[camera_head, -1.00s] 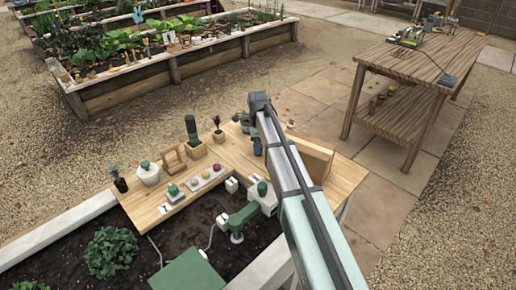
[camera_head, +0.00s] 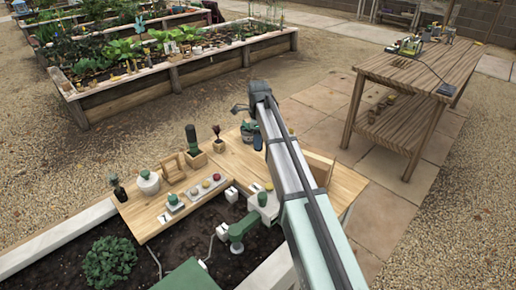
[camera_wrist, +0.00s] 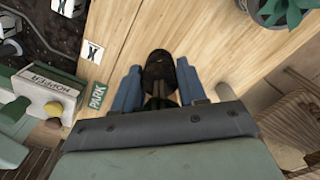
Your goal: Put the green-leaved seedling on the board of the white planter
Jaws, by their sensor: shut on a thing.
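My gripper (camera_wrist: 158,90) has its blue fingers closed around a dark brown, rounded thing (camera_wrist: 158,66), over the wooden board. No leaves show on it, so I cannot tell if it is the seedling. The head view shows little of the gripper (camera_head: 258,142) at the arm's far end. The pale wooden board (camera_head: 235,162) lies across the white-rimmed planter (camera_head: 60,238). A green-leaved plant (camera_wrist: 280,10) in a grey pot is at the wrist view's top right. A plant in a dark pot (camera_head: 118,190) stands at the board's left end.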

